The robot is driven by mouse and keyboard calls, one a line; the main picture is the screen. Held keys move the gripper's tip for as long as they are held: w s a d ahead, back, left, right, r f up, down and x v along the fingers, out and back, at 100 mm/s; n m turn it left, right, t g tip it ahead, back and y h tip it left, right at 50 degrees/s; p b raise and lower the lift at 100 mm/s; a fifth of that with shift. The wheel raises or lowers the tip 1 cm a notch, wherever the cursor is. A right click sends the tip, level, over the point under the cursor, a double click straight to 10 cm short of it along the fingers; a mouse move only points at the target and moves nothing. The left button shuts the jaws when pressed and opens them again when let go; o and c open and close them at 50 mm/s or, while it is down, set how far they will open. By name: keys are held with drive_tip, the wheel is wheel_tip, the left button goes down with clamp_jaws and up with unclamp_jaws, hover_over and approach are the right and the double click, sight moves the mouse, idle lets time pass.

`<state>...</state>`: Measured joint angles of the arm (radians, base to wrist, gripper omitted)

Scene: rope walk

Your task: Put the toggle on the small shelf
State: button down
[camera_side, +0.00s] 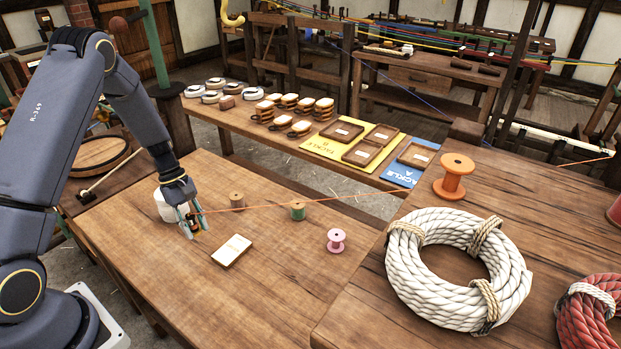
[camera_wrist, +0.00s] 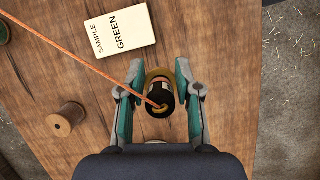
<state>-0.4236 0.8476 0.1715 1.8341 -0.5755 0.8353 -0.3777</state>
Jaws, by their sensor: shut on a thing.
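My gripper (camera_side: 191,224) is over the near wooden table, low and towards its left side. In the wrist view my gripper (camera_wrist: 158,76) is shut on a short dark cylinder with a brass-coloured ring, which looks like the toggle (camera_wrist: 160,96). An orange cord (camera_wrist: 80,52) runs from the toggle to the upper left. In the side view the cord (camera_side: 290,201) stretches from my gripper to the right across the table. The toggle is mostly hidden by the fingers there. I cannot tell which thing is the small shelf.
A white card (camera_side: 231,250) marked SAMPLE GREEN lies near my gripper. Brown (camera_side: 237,200), green (camera_side: 298,211) and pink (camera_side: 336,240) spools stand on the table (camera_side: 250,310). A white rope coil (camera_side: 405,270) and orange spool (camera_side: 453,177) sit at right. Trays (camera_side: 362,153) lie behind.

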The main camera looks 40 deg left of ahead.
drive_tip(key=w+f, duration=0.2)
drive_tip(key=f, duration=0.1)
drive_tip(key=shift+w+a, duration=0.2)
drive_tip(key=shift+a, duration=0.15)
drive_tip(key=shift+w+a+f, duration=0.1)
drive_tip(key=shift+w+f, duration=0.05)
drive_tip(key=shift+f, duration=0.75)
drive_tip(key=shift+w+f, duration=0.1)
drive_tip(key=shift+f, duration=0.8)
drive_tip(key=shift+f, duration=0.1)
drive_tip(key=c, duration=0.8)
unclamp_jaws()
